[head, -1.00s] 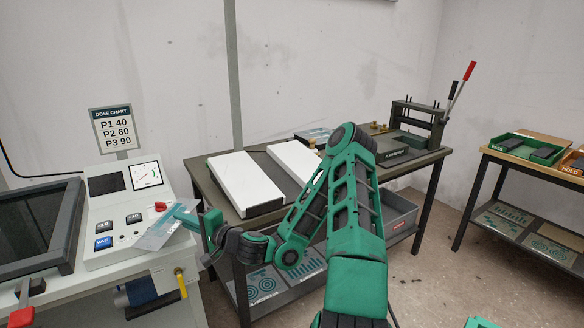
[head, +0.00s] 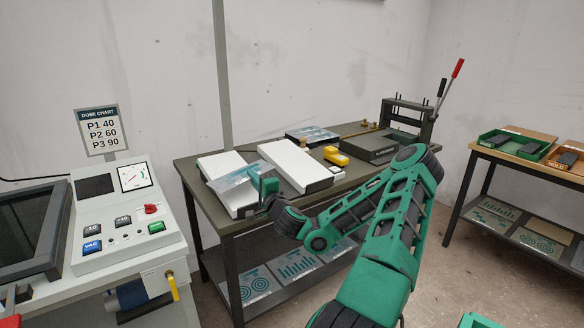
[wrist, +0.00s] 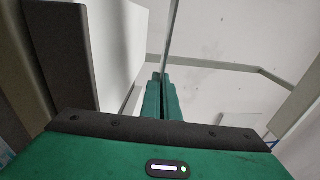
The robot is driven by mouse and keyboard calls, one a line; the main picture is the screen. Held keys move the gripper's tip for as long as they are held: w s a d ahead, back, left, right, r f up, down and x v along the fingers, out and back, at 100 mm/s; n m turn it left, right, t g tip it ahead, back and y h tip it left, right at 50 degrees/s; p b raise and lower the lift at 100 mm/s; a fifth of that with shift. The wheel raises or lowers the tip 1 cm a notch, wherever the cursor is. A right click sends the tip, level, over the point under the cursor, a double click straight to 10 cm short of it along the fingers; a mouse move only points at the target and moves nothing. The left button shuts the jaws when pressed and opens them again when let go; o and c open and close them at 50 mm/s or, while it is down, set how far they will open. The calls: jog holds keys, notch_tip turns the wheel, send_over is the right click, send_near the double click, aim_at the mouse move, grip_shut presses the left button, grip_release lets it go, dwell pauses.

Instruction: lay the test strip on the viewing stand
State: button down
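My gripper (head: 258,184) is shut on the edge of the test strip (head: 231,180), a thin, clear, bluish sheet. It holds the strip tilted over the front part of the left white slanted panel (head: 222,160). I cannot tell whether the strip touches it. A second white slanted panel (head: 296,166) stands just to the right. Both look like lit viewing surfaces; I cannot tell which one is the viewing stand. In the wrist view, my fingers (wrist: 165,96) are together, with the strip (wrist: 172,42) seen nearly edge-on between them and a white panel (wrist: 118,50) at left.
The dark workbench (head: 189,170) also holds a yellow device (head: 335,156), a flat sheet (head: 312,135) and a lever press (head: 408,117). The control console (head: 120,215) with its dose chart (head: 99,130) stands at left.

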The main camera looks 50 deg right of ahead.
aim_at(290, 195)
jog(key=s+d+r+m+g+h, duration=0.1)
jog(key=s+d+m+h, duration=0.15)
jog(key=d, duration=0.35)
jog(key=s+d+r+m+g+h, duration=0.1)
jog(key=s+d+h, duration=0.25)
jog(key=d, duration=0.35)
jog(key=shift+y, duration=0.4)
jog(key=shift+w+f, duration=0.2)
jog(key=shift+f, duration=1.85)
jog(key=shift+w+f, duration=0.15)
jog(key=shift+f, duration=1.9)
jog(key=shift+f, duration=0.25)
jog(key=c, duration=2)
grip_release()
jog(key=v, duration=1)
jog(key=shift+s+a+f, duration=0.15)
jog(key=shift+s, duration=0.05)
